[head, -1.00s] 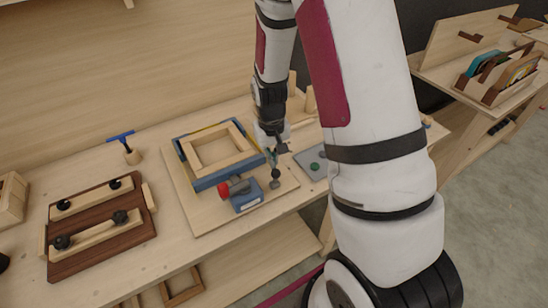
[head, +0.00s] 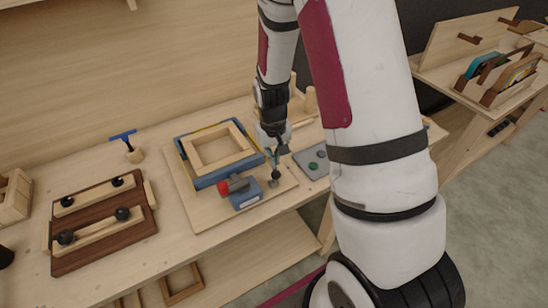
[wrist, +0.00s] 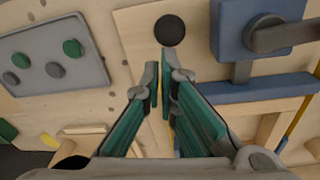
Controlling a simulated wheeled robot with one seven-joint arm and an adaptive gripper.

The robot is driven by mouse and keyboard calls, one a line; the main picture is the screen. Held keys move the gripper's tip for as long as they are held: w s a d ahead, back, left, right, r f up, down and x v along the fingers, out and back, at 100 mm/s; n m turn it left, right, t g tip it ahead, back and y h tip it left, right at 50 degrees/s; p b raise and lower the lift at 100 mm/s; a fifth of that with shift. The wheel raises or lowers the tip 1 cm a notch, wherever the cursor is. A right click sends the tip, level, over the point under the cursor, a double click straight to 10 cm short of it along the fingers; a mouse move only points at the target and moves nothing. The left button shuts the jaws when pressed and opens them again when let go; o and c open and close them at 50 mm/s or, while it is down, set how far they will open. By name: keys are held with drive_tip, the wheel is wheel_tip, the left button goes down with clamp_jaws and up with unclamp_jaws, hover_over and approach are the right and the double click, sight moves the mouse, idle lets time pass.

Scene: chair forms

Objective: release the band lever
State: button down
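A blue clamp block (head: 243,198) with a red knob (head: 223,188) sits at the front of a pale board. Beside it, a black ball knob (head: 274,182) stands on the board; I cannot tell which part is the band lever. The block shows upper right in the wrist view (wrist: 230,35) with a grey bar (wrist: 285,36), and the black ball (wrist: 170,30) is top centre. My gripper (head: 273,158), with teal fingers, is over the board just behind the ball. In the wrist view its fingertips (wrist: 159,68) nearly meet, just short of the ball in the picture, with nothing visibly held.
A blue frame (head: 203,182) around a wooden frame (head: 222,150) lies behind the block. A grey plate (head: 312,161) with green and dark knobs is right of the gripper. A brown clamping board (head: 103,227) and a blue T-handle (head: 123,137) are at left.

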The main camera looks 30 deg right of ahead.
drive_tip(key=shift+s+f, duration=0.15)
drive_tip(key=shift+s, duration=0.55)
drive_tip(key=s+r+p, duration=0.4)
drive_tip(key=r+p, duration=0.1)
drive_tip(key=r, duration=0.3)
drive_tip(key=shift+a+r, duration=0.35)
drive_tip(key=shift+r, duration=0.05)
drive_tip(key=shift+w, duration=0.15)
drive_tip(key=s+a+r+n+t+b, duration=0.1)
drive_tip(key=s+a+r+t+b, duration=0.2)
drive_tip(key=r, duration=0.7)
drive_tip(key=s+a+r+b, duration=0.25)
drive_tip(key=a+r, duration=0.25)
drive_tip(key=r, duration=0.4)
drive_tip(key=s+a+r+n+t+b, duration=0.1)
drive_tip(key=s+a+r, duration=0.1)
drive_tip(key=s, duration=0.6)
drive_tip(key=shift+s+r+t+y, duration=0.2)
drive_tip(key=shift+s+t+y, duration=0.05)
drive_tip(key=shift+t+y, duration=0.15)
